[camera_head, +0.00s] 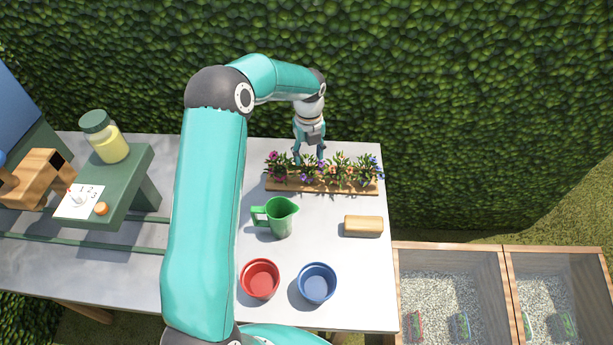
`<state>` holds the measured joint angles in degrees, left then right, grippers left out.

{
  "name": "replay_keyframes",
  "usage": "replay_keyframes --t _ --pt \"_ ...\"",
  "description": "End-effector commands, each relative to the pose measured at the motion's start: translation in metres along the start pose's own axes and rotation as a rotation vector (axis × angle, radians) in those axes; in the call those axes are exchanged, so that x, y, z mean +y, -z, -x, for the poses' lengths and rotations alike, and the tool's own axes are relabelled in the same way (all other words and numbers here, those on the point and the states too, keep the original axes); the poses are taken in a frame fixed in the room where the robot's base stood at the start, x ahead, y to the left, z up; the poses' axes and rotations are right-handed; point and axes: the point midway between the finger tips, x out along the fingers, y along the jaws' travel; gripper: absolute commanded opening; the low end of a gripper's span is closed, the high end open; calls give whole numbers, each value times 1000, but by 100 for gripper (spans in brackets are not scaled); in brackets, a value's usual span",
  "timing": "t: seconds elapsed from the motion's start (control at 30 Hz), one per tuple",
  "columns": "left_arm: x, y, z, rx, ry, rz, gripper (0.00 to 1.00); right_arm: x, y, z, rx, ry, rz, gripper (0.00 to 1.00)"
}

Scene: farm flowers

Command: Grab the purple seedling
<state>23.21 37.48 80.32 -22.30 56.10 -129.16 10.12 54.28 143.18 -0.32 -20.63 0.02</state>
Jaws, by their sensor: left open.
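A row of several flowering seedlings stands in a wooden tray (325,188) near the back edge of the table. A purple-flowered seedling (308,168) is second from the left, with a magenta one (277,168) to its left. My left gripper (309,158) comes down from above, open, with its fingers at the top of the purple seedling. The fingers partly hide its leaves, and I cannot tell whether they touch it. My right gripper is not in view.
An orange-flowered seedling (345,175) and a blue-purple one (371,168) stand to the right in the tray. In front are a green jug (281,218), a wooden block (363,226), a red bowl (260,279) and a blue bowl (317,283). A hedge (470,110) rises behind.

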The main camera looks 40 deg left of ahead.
Motion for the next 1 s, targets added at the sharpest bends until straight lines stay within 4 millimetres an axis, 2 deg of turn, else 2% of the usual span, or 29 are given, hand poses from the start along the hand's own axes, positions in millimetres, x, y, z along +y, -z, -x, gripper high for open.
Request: replay_keyframes --t 0.13,0.4,0.7,0.77,1.0 --pt "0 0 -11 0 0 -1 54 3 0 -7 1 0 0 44" --pt "1 -1 -49 0 -1 -1 54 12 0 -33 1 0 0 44" --pt "1 -2 -51 -1 0 0 54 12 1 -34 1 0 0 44" --pt "1 -2 -51 0 0 0 46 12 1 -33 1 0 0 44" --pt "1 -2 -52 0 0 0 6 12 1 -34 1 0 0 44"
